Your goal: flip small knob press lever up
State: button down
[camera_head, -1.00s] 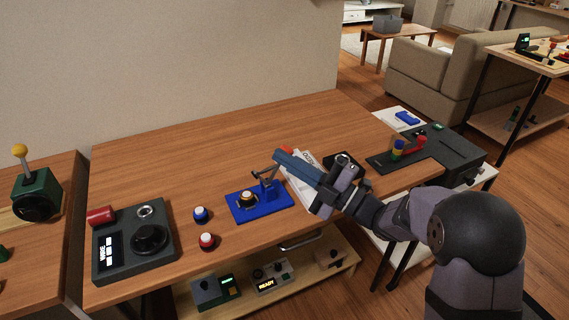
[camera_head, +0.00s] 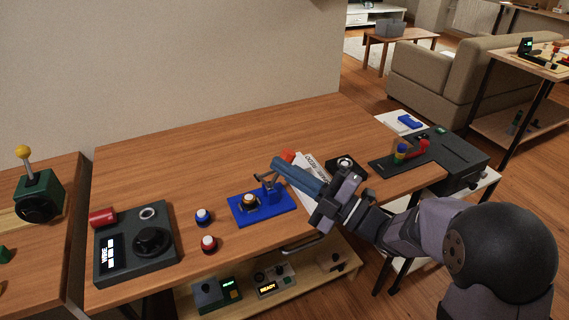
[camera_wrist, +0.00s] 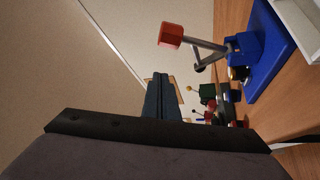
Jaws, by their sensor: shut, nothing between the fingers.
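The press has a blue base (camera_head: 275,208) on the table, with a small dark knob with a yellowish ring (camera_head: 249,200) on it. Its grey lever (camera_wrist: 203,44) rises from a blue mount and ends in a red-orange grip (camera_wrist: 171,35). In the head view the grip (camera_head: 287,155) shows just behind my fingertips, and the lever is partly hidden. My gripper (camera_head: 277,163) is shut and empty, above the press. In the wrist view my fingers (camera_wrist: 160,80) are below the red grip in the picture, with a visible gap; depth is hard to judge.
Blue (camera_head: 203,217) and red (camera_head: 209,243) push buttons stand left of the press. A dark control box (camera_head: 135,241) is further left. White papers (camera_head: 305,190) lie under my gripper. The back of the table is clear.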

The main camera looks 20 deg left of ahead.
jog(key=b+v, duration=0.1)
jog(key=v, duration=0.7)
jog(key=shift+f, duration=0.2)
jog(key=shift+a, duration=0.15)
jog(key=w+d+m+t+h+p, duration=0.6)
jog(key=w+m+t+h+p, duration=0.1)
jog(key=w+m+h, duration=0.15)
jog(key=d+f+m+h+p, duration=0.1)
jog(key=d+m+h+p, duration=0.65)
jog(key=d, duration=0.55)
jog(key=s+d+m+g+h+p, duration=0.3)
jog(key=s+d+m+g+h, duration=0.15)
jog(key=s+d+m, duration=0.3)
jog(key=s+r+m+g+p, duration=0.1)
jog(key=s+m+g+p, duration=0.4)
jog(key=s, duration=1.2)
jog(key=shift+a+r+m+g, duration=0.25)
jog(key=shift+r+m+g, duration=0.1)
jog(key=shift+g, duration=0.7)
